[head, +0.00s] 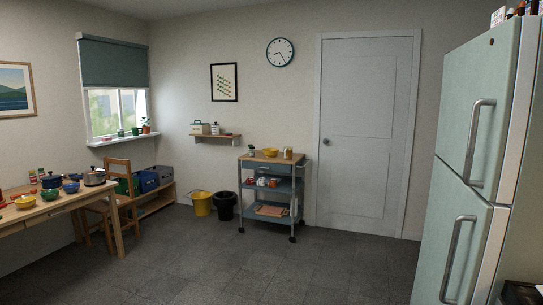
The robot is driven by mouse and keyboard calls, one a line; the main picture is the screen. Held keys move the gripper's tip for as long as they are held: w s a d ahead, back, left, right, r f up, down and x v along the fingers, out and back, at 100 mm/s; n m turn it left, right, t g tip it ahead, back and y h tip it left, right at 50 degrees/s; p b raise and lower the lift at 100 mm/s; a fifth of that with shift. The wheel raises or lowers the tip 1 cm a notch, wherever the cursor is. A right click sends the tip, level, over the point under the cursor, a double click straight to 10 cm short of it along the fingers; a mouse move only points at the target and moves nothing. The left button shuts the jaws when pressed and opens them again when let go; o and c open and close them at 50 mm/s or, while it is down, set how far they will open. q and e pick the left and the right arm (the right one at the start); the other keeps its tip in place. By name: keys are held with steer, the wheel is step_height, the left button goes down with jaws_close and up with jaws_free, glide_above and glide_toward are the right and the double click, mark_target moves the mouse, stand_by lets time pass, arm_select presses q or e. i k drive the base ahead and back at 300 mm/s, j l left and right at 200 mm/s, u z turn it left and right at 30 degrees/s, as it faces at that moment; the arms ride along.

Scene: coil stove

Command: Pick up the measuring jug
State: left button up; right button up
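I cannot make out a measuring jug for certain in the head view; many items are too small to tell. A trolley (266,158) by the far wall bears a yellow bowl (270,152), a small plant and a small jar-like item (288,154). Red and white items sit on its middle shelf. A wooden table (60,205) at the left bears a blue pot (51,180), a grey pot (95,177), several bowls and small bottles. Neither of my grippers is in view.
A wooden chair (119,188) stands against the table. A yellow bucket (201,203) and a black bin (224,206) stand left of the trolley. A pale green fridge (470,150) fills the right side. The grey floor (240,270) in the middle is clear.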

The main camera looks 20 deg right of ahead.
mark_target(287, 150)
steer(key=i+j+z, duration=0.2)
steer(key=i, duration=5.35)
steer(key=l, duration=0.1)
